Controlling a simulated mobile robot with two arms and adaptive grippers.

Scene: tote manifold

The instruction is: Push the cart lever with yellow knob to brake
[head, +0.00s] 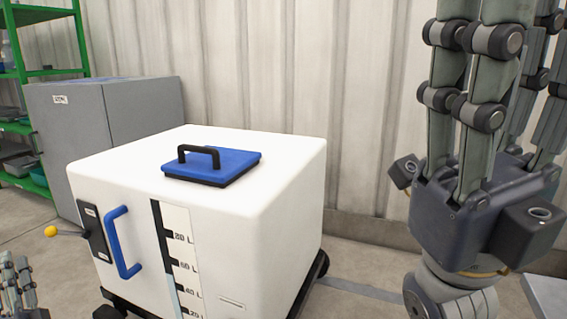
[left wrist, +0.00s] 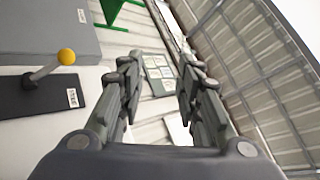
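The cart lever (head: 68,233) sticks out to the left from a dark plate on the white cart's (head: 270,190) front face. Its yellow knob (head: 50,231) is at the outer end. My left gripper (head: 17,280) shows only partly at the lower left edge, below and left of the knob. In the left wrist view, the knob (left wrist: 66,57) and lever (left wrist: 43,72) are left of my left gripper (left wrist: 160,75), whose fingers are apart and empty, not touching the lever. My right gripper (head: 510,75) is raised at the right; its fingers look apart and empty, tips cut off.
The cart has a blue front handle (head: 116,245) beside the lever plate (head: 95,232) and a blue lid (head: 225,167) on top. A grey cabinet (head: 150,105) and green shelf (head: 82,38) stand behind left. Floor left of the cart is clear.

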